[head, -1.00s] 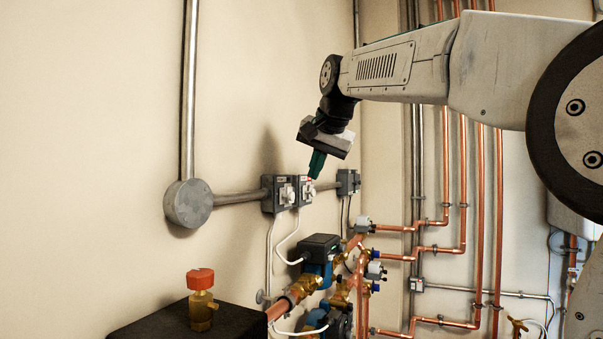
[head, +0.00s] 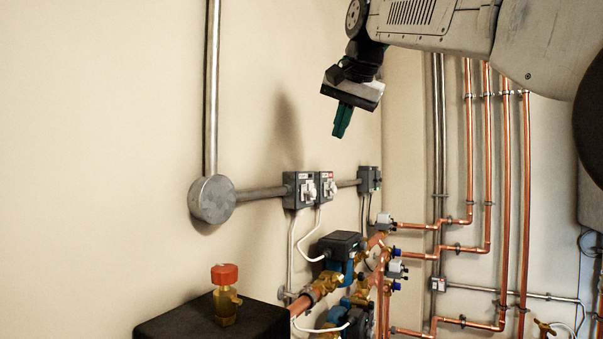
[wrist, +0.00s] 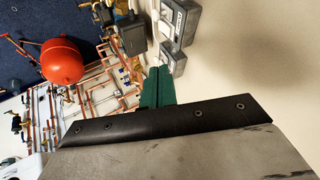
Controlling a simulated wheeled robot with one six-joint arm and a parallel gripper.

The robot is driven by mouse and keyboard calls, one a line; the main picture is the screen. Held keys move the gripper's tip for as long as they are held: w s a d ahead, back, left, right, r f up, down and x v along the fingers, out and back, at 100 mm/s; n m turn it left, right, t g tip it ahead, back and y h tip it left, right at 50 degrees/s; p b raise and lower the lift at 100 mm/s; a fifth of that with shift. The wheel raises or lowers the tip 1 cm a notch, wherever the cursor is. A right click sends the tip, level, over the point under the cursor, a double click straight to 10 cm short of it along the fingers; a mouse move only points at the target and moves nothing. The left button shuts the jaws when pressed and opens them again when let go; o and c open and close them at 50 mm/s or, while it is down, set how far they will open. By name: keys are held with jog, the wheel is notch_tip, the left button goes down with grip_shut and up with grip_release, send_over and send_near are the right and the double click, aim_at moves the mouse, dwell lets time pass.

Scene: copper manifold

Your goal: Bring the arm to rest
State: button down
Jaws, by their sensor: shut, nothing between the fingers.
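My gripper (head: 342,121) hangs above the wall switch boxes in the head view, with its green fingers closed together and nothing held. The fingers also show shut in the wrist view (wrist: 157,87). My arm reaches in from the upper right. Two grey switch boxes with white handles, a left one (head: 292,190) and a right one (head: 327,187), sit on the wall below the fingertips. There is a clear gap between the fingers and the boxes.
A round grey junction box (head: 212,199) is on the wall at left. Pumps (head: 340,245) and copper pipes (head: 467,130) fill the lower middle and right. A red-capped brass valve (head: 225,292) stands on a dark block. The wrist view shows a red tank (wrist: 62,61).

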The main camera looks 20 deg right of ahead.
notch_tip(320, 180, down, 8)
jog(key=n+g, duration=0.1)
jog(key=n, duration=0.1)
jog(key=s+a+f+n+g, duration=0.1)
jog(key=s+f+n+g, duration=0.4)
jog(key=s+f, duration=2.6)
notch_tip(320, 180, down, 3)
jog(key=shift+s+f+n, duration=0.1)
jog(key=shift+s+n, duration=0.3)
jog(key=c, duration=2.1)
grip_release()
jog(key=shift+c, duration=0.2)
